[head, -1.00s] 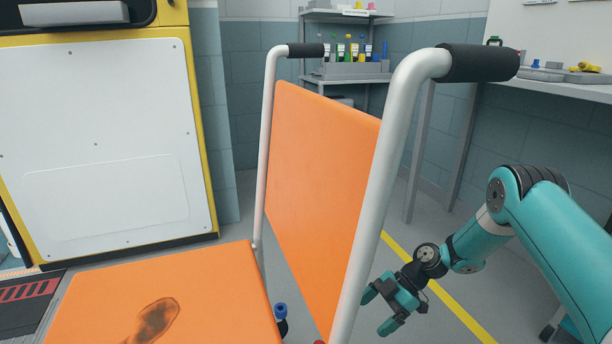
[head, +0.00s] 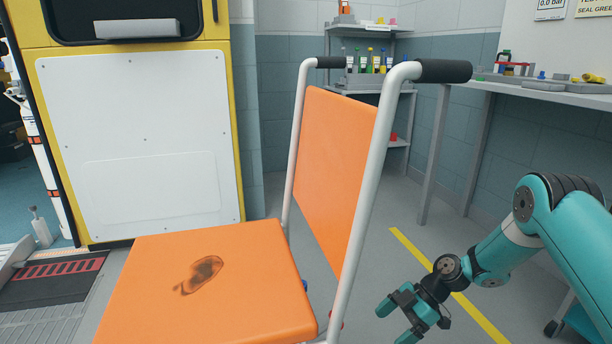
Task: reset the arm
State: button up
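My teal arm reaches in from the right edge of the head view, bent at a dark joint and sloping down to the left. My gripper (head: 394,322) hangs low over the grey floor, to the right of the orange chair. Its two teal fingers are spread apart and nothing shows between them. The gripper is apart from the chair's near white post in the picture.
The chair has an orange seat (head: 168,286) with a dark stain, an orange backrest (head: 333,173) and white posts with black grips. A workbench (head: 560,96) stands at right, shelves (head: 372,86) behind, and a yellow-framed white cabinet (head: 140,140) at left. Floor around the yellow line is clear.

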jog(key=s+d+r+m+t+h, duration=0.2)
jog(key=s+d+r+m+h, duration=0.15)
jog(key=r+m, duration=0.5)
jog(key=s+d+r+m+t+h, duration=0.25)
jog(key=s+r+m, duration=0.3)
jog(key=r, duration=0.55)
jog(key=s+d+r+m+h, duration=0.35)
jog(key=s+r+m, duration=0.2)
jog(key=s, duration=0.25)
jog(key=s+a+r+n+y+p, duration=0.1)
jog(key=s+a+r+n+p, duration=0.1)
jog(key=r+p, duration=1.1)
jog(key=s+a+r+n+g+y+p, duration=0.1)
jog(key=s+a+r+p, duration=0.4)
jog(key=r+p, duration=0.8)
jog(key=s+a+r+n+g+y+p, duration=0.1)
jog(key=s+a+r+n+y+p, duration=0.1)
jog(key=a+r+p, duration=0.5)
notch_tip(320, 180, up, 13)
jog(key=s+n+p, duration=0.1)
jog(key=p, duration=0.5)
jog(key=shift+s+a+r, duration=0.15)
jog(key=shift+s+a, duration=0.1)
jog(key=shift+s, duration=0.05)
